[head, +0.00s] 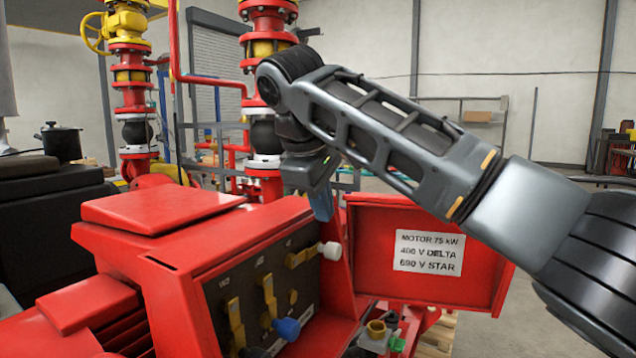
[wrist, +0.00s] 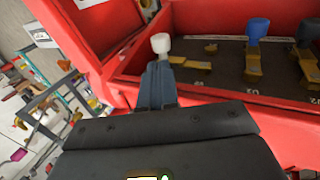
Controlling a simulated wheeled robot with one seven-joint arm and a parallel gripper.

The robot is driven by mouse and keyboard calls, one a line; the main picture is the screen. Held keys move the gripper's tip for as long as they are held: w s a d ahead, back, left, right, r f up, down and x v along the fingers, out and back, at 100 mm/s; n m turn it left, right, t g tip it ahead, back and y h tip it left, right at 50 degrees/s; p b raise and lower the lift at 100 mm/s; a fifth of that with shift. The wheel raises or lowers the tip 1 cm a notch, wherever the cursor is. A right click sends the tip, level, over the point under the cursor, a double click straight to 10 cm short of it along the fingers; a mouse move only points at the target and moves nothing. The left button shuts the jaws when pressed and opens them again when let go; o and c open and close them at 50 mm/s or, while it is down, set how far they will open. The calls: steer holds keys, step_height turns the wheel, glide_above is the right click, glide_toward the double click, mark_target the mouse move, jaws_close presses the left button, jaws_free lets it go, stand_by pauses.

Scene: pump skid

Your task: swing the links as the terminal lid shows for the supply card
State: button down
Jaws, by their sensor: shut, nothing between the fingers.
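The red terminal box (head: 175,262) stands open, with its lid (head: 372,235) swung out to the right. The lid's label (head: 429,253) reads "MOTOR 75 kW, 400 V DELTA, 690 V STAR". On the dark board, a brass link (head: 300,257) with a white knob (head: 332,250) lies crosswise to the other two. No supply card is visible.
The box's raised red rim and the lid (wrist: 65,40) border the space around my fingers. Red pipework with valves (head: 268,85) stands behind. A dark pot (head: 60,142) stands at the left. A small green part (head: 397,344) shows below the lid.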

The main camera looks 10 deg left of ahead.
mark_target(333, 244)
steer(key=p+x, duration=0.1)
steer(key=x, duration=0.6)
steer(key=shift+s, duration=0.1)
steer(key=p, duration=0.3)
steer(key=shift+w+d+f+g, duration=0.2)
steer(key=shift+w+g, duration=0.1)
steer(key=shift+w, duration=0.1)
steer(key=shift+f+g+p, duration=0.45)
steer(key=shift+f+g, duration=0.05)
steer(key=shift+y, duration=0.3)
steer(key=shift+r+p, duration=0.45)
steer(key=shift+r, duration=0.1)
steer(key=w+d+b+v, duration=0.1)
steer(key=v, duration=1.1)
steer(key=shift+a+r+b, duration=0.35)
steer(key=shift+r+b, duration=0.05)
steer(key=shift+r, duration=0.15)
